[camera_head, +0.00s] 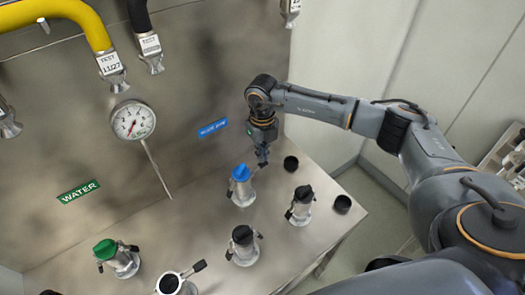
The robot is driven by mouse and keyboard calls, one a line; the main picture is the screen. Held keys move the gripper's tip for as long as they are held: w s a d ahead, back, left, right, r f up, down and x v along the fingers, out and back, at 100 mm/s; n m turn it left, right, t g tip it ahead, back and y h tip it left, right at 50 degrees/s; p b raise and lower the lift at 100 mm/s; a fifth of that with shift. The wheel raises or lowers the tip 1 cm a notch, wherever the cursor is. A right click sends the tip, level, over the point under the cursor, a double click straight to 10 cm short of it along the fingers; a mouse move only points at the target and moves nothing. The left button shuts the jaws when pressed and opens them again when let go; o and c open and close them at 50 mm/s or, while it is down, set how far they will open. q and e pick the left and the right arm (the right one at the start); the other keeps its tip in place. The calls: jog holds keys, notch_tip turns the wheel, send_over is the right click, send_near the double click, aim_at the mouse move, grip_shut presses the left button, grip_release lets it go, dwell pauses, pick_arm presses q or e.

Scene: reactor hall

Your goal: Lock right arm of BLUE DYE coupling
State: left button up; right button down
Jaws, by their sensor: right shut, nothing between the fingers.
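The BLUE DYE coupling (242,192) is a metal fitting with a blue cap, standing upright on the steel table below the blue label (212,128) on the wall. My right gripper (262,160) is shut and empty, pointing down just above and to the right of the blue cap. A dark lever seems to stick out on the coupling's right side near the fingertips. I cannot tell whether the fingers touch it or how far it is folded. My left gripper is not in view.
Black-capped couplings (243,245) (300,206) and a green-capped one (117,258) stand on the table (200,225). Loose black caps (342,204) (291,163) lie at its right side. A gauge (133,121) and a yellow hose (62,15) hang by the wall.

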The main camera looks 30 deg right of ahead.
aim_at(263, 164)
jog(key=shift+f+b, duration=1.5)
jog(key=shift+f, duration=1.35)
jog(key=shift+a+f+b, duration=0.1)
jog(key=shift+f+b, duration=0.45)
jog(key=shift+s+a+f+b, duration=0.1)
jog(key=shift+a+f+b, duration=0.25)
jog(key=shift+f+b, duration=0.1)
jog(key=shift+d+r+p, duration=0.35)
jog(key=shift+d+r, duration=0.2)
jog(key=shift+r, duration=0.1)
jog(key=shift+r+p, duration=1.85)
jog(key=shift+r, duration=1.15)
jog(key=shift+f, duration=0.1)
